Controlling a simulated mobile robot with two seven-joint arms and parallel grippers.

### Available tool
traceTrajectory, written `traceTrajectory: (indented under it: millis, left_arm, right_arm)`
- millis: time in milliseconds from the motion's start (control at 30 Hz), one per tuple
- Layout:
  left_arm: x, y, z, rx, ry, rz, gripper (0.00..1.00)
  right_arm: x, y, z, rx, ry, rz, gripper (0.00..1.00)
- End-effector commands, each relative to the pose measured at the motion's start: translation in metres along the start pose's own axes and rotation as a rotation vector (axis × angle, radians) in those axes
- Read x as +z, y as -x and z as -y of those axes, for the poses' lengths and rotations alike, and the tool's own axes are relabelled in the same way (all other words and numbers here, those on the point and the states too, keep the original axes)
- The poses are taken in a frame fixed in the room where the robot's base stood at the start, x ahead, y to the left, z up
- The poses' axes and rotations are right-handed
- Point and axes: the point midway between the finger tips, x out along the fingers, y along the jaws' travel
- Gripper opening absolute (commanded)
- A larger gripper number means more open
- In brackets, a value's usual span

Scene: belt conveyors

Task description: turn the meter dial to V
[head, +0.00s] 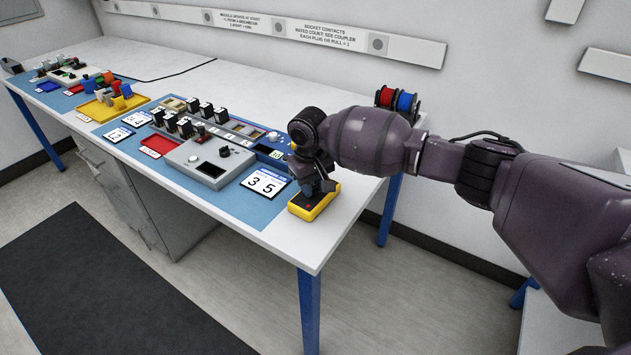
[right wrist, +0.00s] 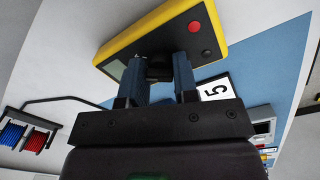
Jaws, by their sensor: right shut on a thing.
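The meter (head: 313,204) has a yellow casing and a dark face with a red button. It lies near the right end of the workbench. In the right wrist view the meter (right wrist: 196,45) shows a greenish display partly behind a finger. My right gripper (head: 319,188) points down onto the meter. In the right wrist view its two blue fingers (right wrist: 158,72) are shut on the black dial (right wrist: 158,66), which sits between them. The dial's pointer and its markings are hidden or too small to read. My left gripper is out of view.
Further left are a grey box (head: 209,163) with a knob, a red tray (head: 159,144) and several black modules. Red and blue spools (head: 397,100) stand behind. The bench's front right corner is clear.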

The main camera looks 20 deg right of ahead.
Motion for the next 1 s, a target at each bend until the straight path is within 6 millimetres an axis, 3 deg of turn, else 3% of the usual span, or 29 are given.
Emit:
traceTrajectory:
  millis: [33,600,1000]
  left_arm:
    - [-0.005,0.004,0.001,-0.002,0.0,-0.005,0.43]
    - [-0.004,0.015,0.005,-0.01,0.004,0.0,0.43]
    - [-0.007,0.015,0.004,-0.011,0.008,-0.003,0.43]
  right_arm:
    - [0.0,0.007,0.001,-0.001,0.031,-0.006,0.04]
    - [0.001,0.001,0.0,0.0,0.468,-0.026,0.04]
    - [0.001,-0.001,0.0,0.0,0.59,-0.031,0.04]
